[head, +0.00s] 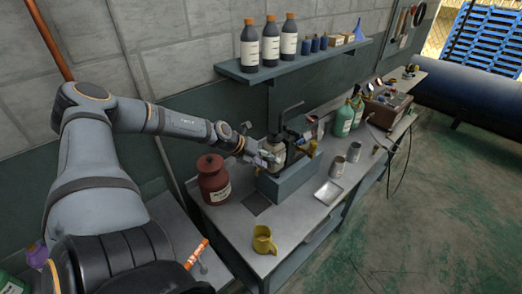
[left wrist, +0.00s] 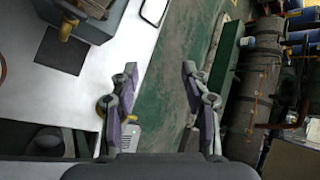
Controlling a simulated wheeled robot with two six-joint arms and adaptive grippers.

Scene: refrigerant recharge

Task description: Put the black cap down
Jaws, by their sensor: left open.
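I cannot make out a separate black cap with certainty. A dark fitting (head: 284,136) shows above the pale container at the grey block (head: 290,184) on the bench. My left gripper (head: 266,160) is at the near end of that block, beside the container, and partly blends with it. In the left wrist view my left gripper (left wrist: 158,78) has its fingers spread, with nothing held between them; bench edge and green floor show behind. My right gripper is out of view.
A red-brown jar (head: 213,182) stands left of the block, and a yellow jug (head: 264,240) near the bench's front. A dark mat (head: 257,203) lies between them. A shelf (head: 290,66) with bottles hangs above.

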